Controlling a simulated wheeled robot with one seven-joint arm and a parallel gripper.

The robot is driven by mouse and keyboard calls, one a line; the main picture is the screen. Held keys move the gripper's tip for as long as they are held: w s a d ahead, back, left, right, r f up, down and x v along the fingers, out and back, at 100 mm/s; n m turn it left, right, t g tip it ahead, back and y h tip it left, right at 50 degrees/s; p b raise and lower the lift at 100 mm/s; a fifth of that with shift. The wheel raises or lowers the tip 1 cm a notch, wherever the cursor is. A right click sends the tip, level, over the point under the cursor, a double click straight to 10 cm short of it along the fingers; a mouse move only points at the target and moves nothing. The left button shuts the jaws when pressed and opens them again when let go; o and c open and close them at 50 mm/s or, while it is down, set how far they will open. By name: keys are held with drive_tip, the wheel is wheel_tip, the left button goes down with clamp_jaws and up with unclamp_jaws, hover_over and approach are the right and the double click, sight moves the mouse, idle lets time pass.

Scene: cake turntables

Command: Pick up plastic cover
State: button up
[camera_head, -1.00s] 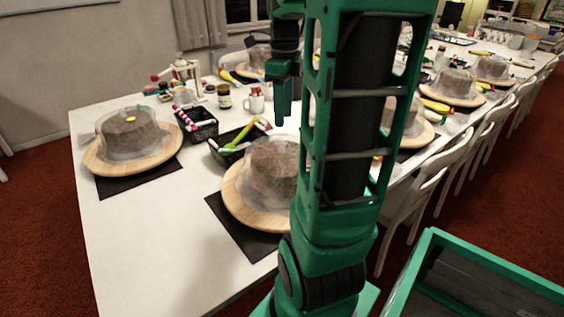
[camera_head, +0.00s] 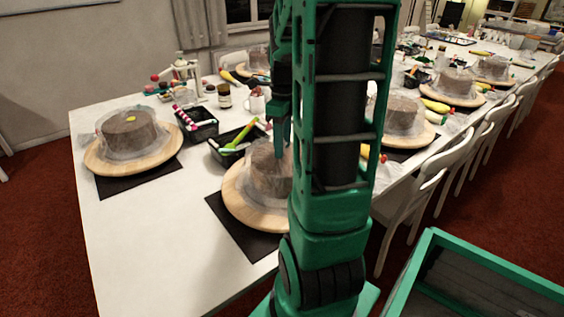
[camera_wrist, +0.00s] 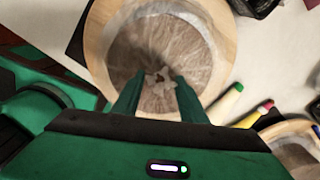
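A clear, crinkled plastic cover (camera_head: 262,172) drapes over a round brown cake on a wooden turntable (camera_head: 236,196), partly hidden behind my arm in the head view. In the wrist view the cover (camera_wrist: 195,40) lies over the cake, with a small crumpled tuft (camera_wrist: 157,78) near its middle, and the turntable rim (camera_wrist: 96,40) shows around it. My gripper (camera_head: 281,150) points down at the cake top. In the wrist view my gripper (camera_wrist: 157,82) has its two fingers apart, one on each side of the tuft. Whether they touch the plastic is unclear.
Another covered cake (camera_head: 130,130) stands on a turntable at left. Black baskets with tools (camera_head: 236,140), a white mug (camera_head: 254,102) and a jar (camera_head: 224,96) stand behind. More covered cakes (camera_head: 402,117) line the table at right, with white chairs (camera_head: 415,190) alongside.

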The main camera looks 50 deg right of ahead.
clamp_jaws()
idle(0.3)
wheel_tip(320, 180, up, 30)
drive_tip(key=shift+r, duration=0.2)
idle(1.6)
